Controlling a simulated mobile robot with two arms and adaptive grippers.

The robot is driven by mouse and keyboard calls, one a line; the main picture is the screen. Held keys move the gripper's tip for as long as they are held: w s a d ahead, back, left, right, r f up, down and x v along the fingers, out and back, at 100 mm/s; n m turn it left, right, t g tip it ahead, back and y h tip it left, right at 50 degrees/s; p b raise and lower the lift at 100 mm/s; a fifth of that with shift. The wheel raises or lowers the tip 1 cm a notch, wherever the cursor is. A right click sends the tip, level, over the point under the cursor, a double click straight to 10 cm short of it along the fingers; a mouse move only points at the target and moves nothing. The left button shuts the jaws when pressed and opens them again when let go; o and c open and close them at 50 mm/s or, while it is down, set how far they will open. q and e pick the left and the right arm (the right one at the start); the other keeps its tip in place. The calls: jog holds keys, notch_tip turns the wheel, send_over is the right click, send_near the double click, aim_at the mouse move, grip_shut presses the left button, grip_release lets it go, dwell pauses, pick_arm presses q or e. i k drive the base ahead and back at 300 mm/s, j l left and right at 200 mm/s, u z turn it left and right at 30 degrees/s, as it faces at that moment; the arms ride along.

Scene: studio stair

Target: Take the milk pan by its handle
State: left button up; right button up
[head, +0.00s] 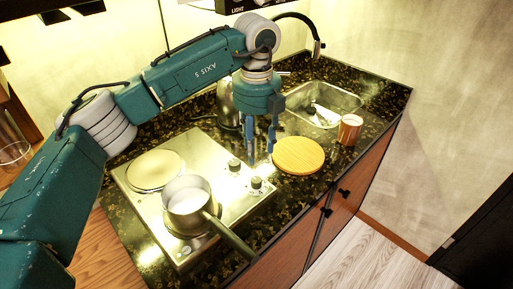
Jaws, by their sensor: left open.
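The milk pan (188,204) is a light metal pot that stands upright on the front burner of the steel hob (146,213). Its dark handle (232,239) points toward the lower right and reaches past the hob over the counter's front edge. My left gripper (259,158) points down above the counter, to the right of the hob and behind the handle. It is open and empty, apart from the pan. My right gripper is not in view.
A round wooden board (298,155) lies beside my left gripper. A copper-coloured cup (349,130) stands by the sink (325,103). A kettle (228,104) is partly hidden behind my left arm. The hob's knobs (256,183) stick up near the handle.

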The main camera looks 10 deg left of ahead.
aim_at(193, 214)
jog(key=k, duration=1.5)
